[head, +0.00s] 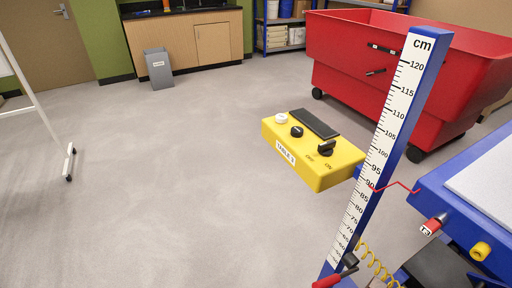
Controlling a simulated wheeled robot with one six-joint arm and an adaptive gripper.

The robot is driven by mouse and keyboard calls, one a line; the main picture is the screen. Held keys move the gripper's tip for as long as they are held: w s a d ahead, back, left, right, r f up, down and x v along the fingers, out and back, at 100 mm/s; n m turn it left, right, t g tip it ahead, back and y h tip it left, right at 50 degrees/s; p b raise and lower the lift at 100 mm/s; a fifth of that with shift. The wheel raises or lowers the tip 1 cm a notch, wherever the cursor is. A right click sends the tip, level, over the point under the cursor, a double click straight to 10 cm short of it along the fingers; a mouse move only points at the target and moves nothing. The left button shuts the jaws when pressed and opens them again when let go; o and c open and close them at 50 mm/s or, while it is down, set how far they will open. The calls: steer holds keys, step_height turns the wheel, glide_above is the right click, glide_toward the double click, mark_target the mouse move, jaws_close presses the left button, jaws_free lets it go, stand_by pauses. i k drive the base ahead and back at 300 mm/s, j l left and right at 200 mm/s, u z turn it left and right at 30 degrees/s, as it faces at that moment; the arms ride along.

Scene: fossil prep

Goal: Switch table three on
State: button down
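A yellow control box (325,176) labelled TABLE 3 hangs in mid-room beside a blue post, to the post's left. Its top carries a black rotary switch (326,148) near the printed words OFF and ON; which word it points to is too small to tell. A second black knob (296,131), a white knob (281,118) and a flat black panel (314,124) are also on top. A blue table (437,192) with a grey top and a red T3 tag (431,226) is at the right edge. My gripper is not in view.
The blue post (418,100) with a cm scale stands right of the box. A red wheeled bin (350,65) is behind it. A red handle (335,278) and yellow coiled cord (375,265) are low in front. A whiteboard stand (40,110) is left; open floor lies between.

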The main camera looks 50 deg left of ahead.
mark_target(325, 149)
steer(key=j+u, duration=0.15)
steer(key=u, duration=1.1)
steer(key=l+u, duration=0.2)
steer(key=j+z, duration=0.15)
steer(key=j, duration=0.65)
steer(key=i+l, duration=0.1)
steer(key=l, duration=0.2)
steer(key=i+l, duration=0.15)
steer(key=l, duration=0.1)
